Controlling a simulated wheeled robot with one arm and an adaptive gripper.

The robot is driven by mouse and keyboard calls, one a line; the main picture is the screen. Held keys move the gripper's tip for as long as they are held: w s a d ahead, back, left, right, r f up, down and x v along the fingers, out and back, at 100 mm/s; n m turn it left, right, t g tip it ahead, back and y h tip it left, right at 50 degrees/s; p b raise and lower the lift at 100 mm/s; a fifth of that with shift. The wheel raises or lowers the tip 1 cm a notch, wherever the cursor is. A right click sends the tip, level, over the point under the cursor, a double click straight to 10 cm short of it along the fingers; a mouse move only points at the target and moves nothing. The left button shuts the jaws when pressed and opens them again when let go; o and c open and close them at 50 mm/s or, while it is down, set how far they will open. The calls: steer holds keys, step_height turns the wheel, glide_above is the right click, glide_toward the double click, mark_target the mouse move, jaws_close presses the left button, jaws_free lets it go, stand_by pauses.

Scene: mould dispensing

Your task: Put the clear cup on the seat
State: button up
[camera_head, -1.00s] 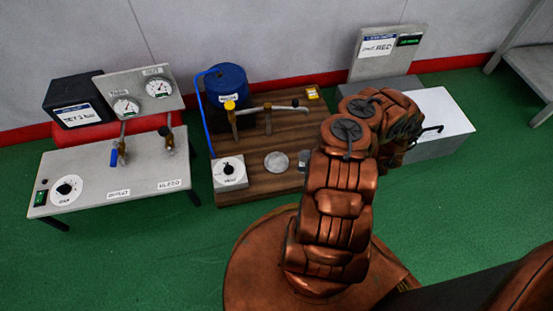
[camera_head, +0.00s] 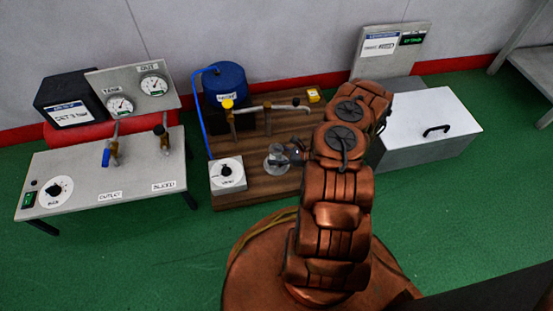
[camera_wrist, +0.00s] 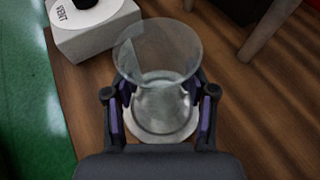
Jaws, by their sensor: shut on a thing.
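The clear cup (camera_wrist: 158,55) is between the two fingers of my gripper (camera_wrist: 160,112) in the wrist view, and the fingers are shut on its sides. The cup also shows in the head view (camera_head: 278,154), upright over the round pale seat (camera_head: 277,166) on the wooden board. The seat (camera_wrist: 160,137) shows below the cup in the wrist view, seen partly through its clear wall. I cannot tell whether the cup's base touches the seat. In the head view my arm partly hides the gripper.
A white VENT box (camera_head: 228,174) with a black knob stands close left of the cup. A blue-topped container (camera_head: 225,85) and a pipe with a yellow knob (camera_head: 227,104) stand behind. A grey lidded box (camera_head: 425,130) is at right, a gauge bench (camera_head: 105,180) at left.

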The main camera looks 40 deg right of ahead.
steer(key=shift+f, duration=0.55)
steer(key=shift+f, duration=0.2)
steer(key=o, duration=1)
steer(key=shift+r, duration=0.15)
